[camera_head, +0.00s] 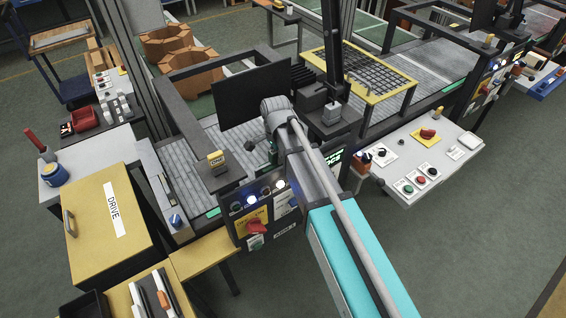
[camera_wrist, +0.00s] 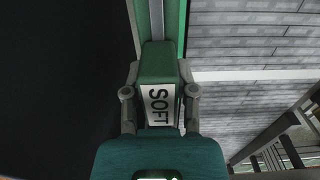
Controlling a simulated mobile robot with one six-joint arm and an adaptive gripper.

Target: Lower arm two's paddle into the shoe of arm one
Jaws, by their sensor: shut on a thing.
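In the wrist view my gripper (camera_wrist: 160,92) has one finger on each side of a green block with a white label reading SOFT (camera_wrist: 159,104), and is shut on it. A narrow green bar (camera_wrist: 158,20) runs on from the block toward the top of the picture. A large dark surface (camera_wrist: 60,80) fills the left of that view. In the head view a flat black panel (camera_head: 248,97) stands upright over the grey slatted bed, next to my wrist. My arm hides the gripped block there. I cannot tell which part is the paddle or the shoe.
The slatted bed (camera_head: 164,161) has a dark frame around it. A control box (camera_head: 265,222) with a red switch is at its front. A yellow-framed grid (camera_head: 368,78) stands behind right. A button table (camera_head: 425,160) is at right, and a yellow DRIVE cabinet (camera_head: 108,225) at left.

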